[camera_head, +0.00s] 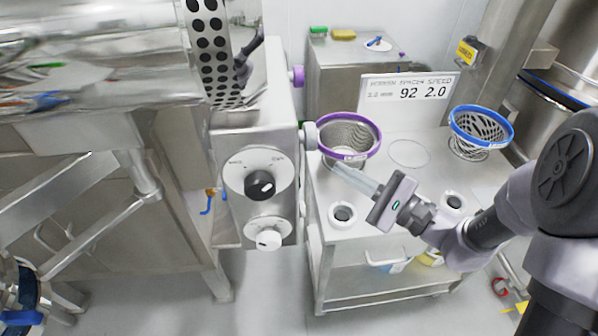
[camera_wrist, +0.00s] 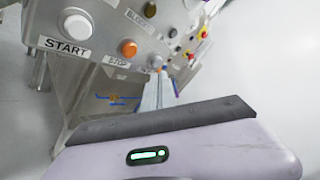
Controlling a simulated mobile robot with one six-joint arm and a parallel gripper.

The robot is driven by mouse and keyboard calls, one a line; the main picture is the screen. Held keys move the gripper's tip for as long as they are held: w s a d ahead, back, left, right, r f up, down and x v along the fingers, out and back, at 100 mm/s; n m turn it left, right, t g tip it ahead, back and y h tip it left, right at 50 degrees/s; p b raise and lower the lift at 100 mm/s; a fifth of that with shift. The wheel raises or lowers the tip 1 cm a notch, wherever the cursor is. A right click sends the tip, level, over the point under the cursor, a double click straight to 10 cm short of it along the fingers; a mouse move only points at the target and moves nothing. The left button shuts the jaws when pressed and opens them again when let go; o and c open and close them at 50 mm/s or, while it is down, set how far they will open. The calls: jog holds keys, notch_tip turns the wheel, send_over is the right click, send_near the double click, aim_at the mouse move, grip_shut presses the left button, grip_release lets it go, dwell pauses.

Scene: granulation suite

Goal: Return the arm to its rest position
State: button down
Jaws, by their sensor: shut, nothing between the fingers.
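My gripper (camera_head: 340,171) shows in the head view at the end of my arm, which reaches in from the right. Its fingers are together with nothing between them. They point left, with the tips by the lower edge of the purple-rimmed basket (camera_head: 372,150) in the picture. I cannot tell whether they touch it. In the wrist view the gripper's housing fills the bottom, and the thin fingers (camera_wrist: 159,92) point toward a panel with START and STOP labels.
A machine with a black knob (camera_head: 260,185) and a white knob (camera_head: 268,239) stands left of the gripper. A steel cart (camera_head: 330,262) below holds a blue-rimmed basket (camera_head: 481,128) and a sign (camera_head: 405,92). The wrist view shows an orange button (camera_wrist: 128,48) and a white button (camera_wrist: 76,26).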

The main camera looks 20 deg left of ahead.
jog(key=s+d+r+n+g+h, duration=0.1)
jog(key=s+d+n+g+h, duration=0.25)
jog(key=s, duration=0.55)
jog(key=s+d+r+n+g+h, duration=0.1)
jog(key=s+d+n+g+h, duration=0.15)
jog(key=s+h, duration=0.45)
jog(key=s+d+r+t+h, duration=0.1)
jog(key=d+t+h, duration=0.4)
jog(key=d, duration=0.9)
jog(key=shift+s+d+r+n+t+h, duration=0.25)
jog(key=shift+s+r+t+h, duration=0.2)
jog(key=shift+t, duration=0.65)
jog(key=shift+a, duration=0.1)
